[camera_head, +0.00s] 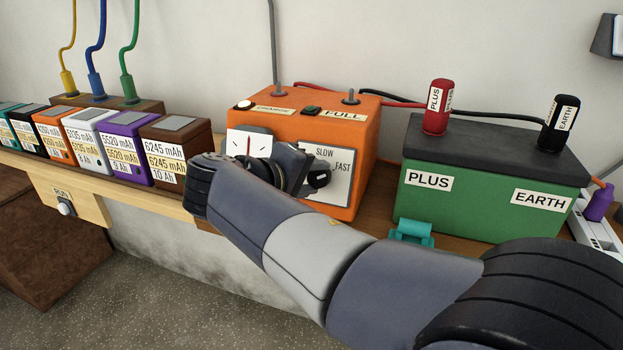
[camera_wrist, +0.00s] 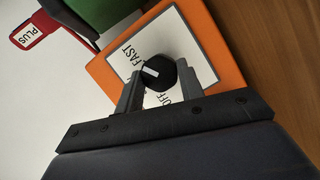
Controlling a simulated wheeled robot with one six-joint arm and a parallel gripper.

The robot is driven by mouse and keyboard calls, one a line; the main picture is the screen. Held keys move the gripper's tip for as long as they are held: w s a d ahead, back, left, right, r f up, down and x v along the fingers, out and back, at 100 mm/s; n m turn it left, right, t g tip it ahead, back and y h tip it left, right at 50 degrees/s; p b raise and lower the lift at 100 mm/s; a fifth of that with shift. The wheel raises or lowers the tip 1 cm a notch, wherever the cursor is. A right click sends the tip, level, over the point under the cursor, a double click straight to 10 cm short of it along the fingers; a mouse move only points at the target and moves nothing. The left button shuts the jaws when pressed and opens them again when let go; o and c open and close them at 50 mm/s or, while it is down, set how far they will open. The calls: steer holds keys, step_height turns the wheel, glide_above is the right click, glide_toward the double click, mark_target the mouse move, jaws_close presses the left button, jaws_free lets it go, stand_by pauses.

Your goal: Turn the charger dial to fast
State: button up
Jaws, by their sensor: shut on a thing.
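The orange charger (camera_head: 340,115) stands on the bench, with a white dial panel (camera_head: 340,185) on its front. SLOW and FAST show on the panel's upper part. The black dial (camera_head: 318,179) is partly covered by my gripper (camera_head: 300,172). In the wrist view, the dial (camera_wrist: 156,72) sits between the fingers of my gripper (camera_wrist: 158,86), which are shut on it. A white mark shows on the dial's face, left of its middle in that view. FAST reads at the upper left there, and OFF lies partly behind the right finger. I cannot tell exactly which label the mark faces.
A green battery (camera_head: 490,190) with PLUS and EARTH terminals stands right of the charger. Several smaller batteries (camera_head: 123,148) line the bench on the left. A RUN switch (camera_head: 65,208) is on the bench front. My arm crosses low before the charger and battery.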

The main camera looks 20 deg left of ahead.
stand_by(0.4)
steer(key=o, duration=1)
steer(key=shift+s, duration=0.1)
steer(key=p+v, duration=0.2)
steer(key=v, duration=0.8)
steer(key=shift+s+a+r, duration=0.15)
steer(key=shift+s, duration=0.1)
